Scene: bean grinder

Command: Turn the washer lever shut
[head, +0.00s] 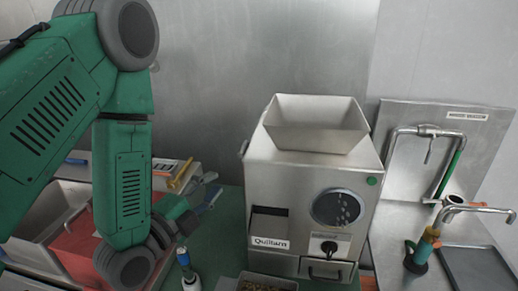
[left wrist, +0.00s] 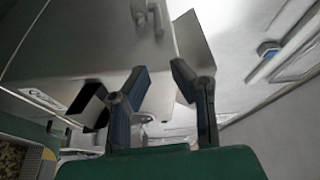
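My left gripper (head: 210,192) is low beside the left side of the grinder in the head view, partly hidden by my arm. In the left wrist view its two blue-grey fingers (left wrist: 158,70) stand apart with nothing between them. The washer station stands at the right of the head view, with a steel tap (head: 427,131) on a backplate (head: 478,145). A spout with a handle (head: 478,208) sits lower in front. Which part is the washer lever, and its position, I cannot tell. My left gripper is far from this station. My right gripper is not in view.
The steel grinder (head: 262,190) with its square hopper (head: 315,125) stands between my left gripper and the washer. A tray of beans (head: 265,284) lies in front of it. A red box (head: 78,250) and a steel bin (head: 40,222) are at the left.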

